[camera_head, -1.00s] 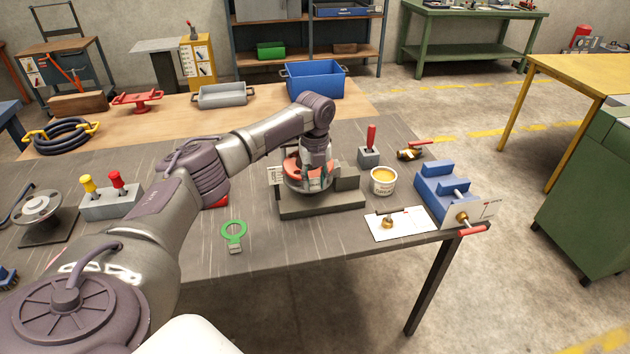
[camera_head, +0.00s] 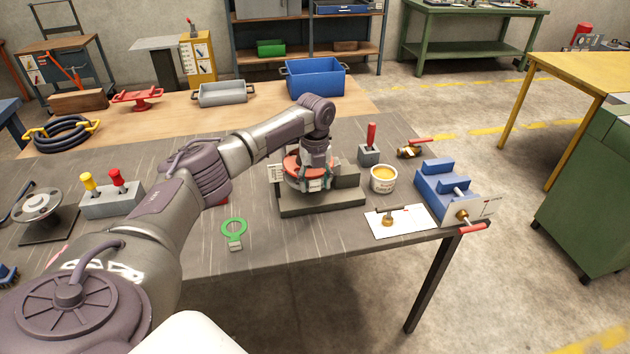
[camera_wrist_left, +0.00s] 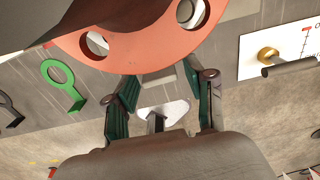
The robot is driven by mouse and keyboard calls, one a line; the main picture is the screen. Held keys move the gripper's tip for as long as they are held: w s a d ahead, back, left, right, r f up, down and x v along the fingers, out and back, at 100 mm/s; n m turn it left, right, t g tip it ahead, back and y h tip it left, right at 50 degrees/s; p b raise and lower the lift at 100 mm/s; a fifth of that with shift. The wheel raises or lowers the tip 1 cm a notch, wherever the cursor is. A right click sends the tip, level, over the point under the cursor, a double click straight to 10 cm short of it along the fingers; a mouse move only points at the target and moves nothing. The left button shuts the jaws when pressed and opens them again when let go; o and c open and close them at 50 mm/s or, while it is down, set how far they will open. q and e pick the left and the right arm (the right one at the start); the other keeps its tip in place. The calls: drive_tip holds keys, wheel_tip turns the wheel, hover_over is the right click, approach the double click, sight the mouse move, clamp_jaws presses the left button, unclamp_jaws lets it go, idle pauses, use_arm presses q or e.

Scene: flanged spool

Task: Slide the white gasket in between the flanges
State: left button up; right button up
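The spool has an orange-red upper flange (camera_head: 296,163), with round holes seen in the wrist view (camera_wrist_left: 128,45). It stands on a dark block base (camera_head: 310,207). My left gripper (camera_wrist_left: 160,75) is at the near side of the flange, its two green-padded fingers spread apart. A pale strip lies between the fingertips at the flange edge; I cannot tell whether it is the white gasket. A white shape (camera_wrist_left: 172,106) with a dark stem shows between the fingers farther down; I cannot tell what it is. The gap between the flanges is hidden. My right gripper is not in view.
A green ring with a tab (camera_head: 234,230) lies left of the spool. A tub (camera_head: 383,180), a white card (camera_head: 410,218) and a blue vise-like fixture (camera_head: 440,190) stand on the right. The table's front edge is close below the spool.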

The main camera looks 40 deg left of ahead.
use_arm(q)
drive_tip(key=shift+r, duration=0.15)
wheel_tip(320, 180, up, 12)
drive_tip(key=shift+f, duration=0.1)
idle(0.5)
